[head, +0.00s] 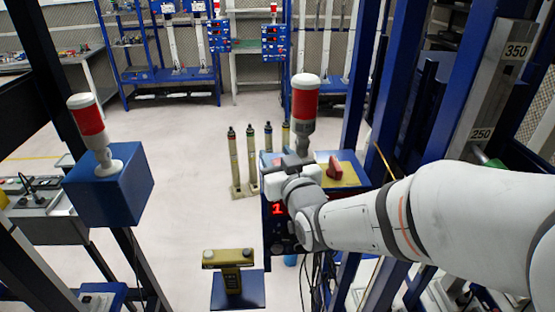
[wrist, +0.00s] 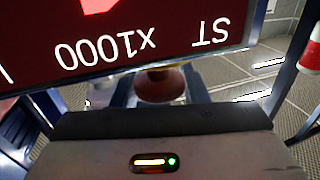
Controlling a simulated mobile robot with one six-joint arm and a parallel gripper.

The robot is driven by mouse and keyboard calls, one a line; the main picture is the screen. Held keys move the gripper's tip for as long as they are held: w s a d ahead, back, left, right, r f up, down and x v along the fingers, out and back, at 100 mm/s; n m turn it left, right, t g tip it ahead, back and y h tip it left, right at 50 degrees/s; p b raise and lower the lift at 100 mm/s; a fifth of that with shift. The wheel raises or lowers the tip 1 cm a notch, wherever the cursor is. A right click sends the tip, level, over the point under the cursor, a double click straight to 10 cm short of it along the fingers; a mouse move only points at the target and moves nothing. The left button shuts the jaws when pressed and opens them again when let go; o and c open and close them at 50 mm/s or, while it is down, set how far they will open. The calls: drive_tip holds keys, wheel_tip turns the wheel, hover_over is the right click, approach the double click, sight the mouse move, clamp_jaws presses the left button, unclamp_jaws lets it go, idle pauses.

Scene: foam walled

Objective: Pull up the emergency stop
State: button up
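I see nothing held.
A red and white beacon (head: 305,98) stands behind my gripper. A yellow device (head: 231,270) sits on a blue plate in front. Another beacon (head: 88,118) tops a blue box at left. Blue posts crowd the right.

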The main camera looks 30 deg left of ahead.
drive_tip(key=o, duration=0.4)
drive_tip(key=shift+s, duration=0.1)
drive_tip(key=shift+b+v, duration=1.15)
drive_tip(key=shift+v, duration=2.75)
